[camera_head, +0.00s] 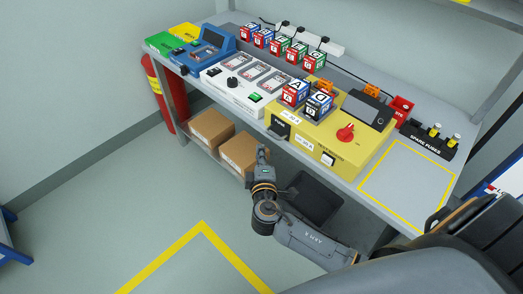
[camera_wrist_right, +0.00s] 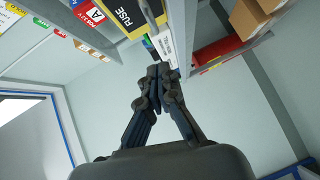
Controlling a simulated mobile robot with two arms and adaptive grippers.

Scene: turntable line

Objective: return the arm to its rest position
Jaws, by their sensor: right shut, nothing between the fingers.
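My right arm (camera_head: 310,243) reaches in from the lower right of the head view. Its gripper (camera_head: 262,152) is in front of the bench's front edge, over the cardboard boxes in the picture. In the right wrist view the dark fingers (camera_wrist_right: 158,72) meet at their tips, shut and empty. The bench edge and a yellow unit with a black "FUSE" label (camera_wrist_right: 127,14) show beyond them. My left gripper is not in view.
The bench carries a yellow test unit (camera_head: 350,157), a white meter panel (camera_head: 228,93), a blue device (camera_head: 198,57) and several lettered blocks (camera_head: 272,41). A yellow-outlined area (camera_head: 408,180) is bare. Cardboard boxes (camera_head: 211,128) sit on the lower shelf. A red extinguisher (camera_head: 157,92) stands left. The floor in front is clear.

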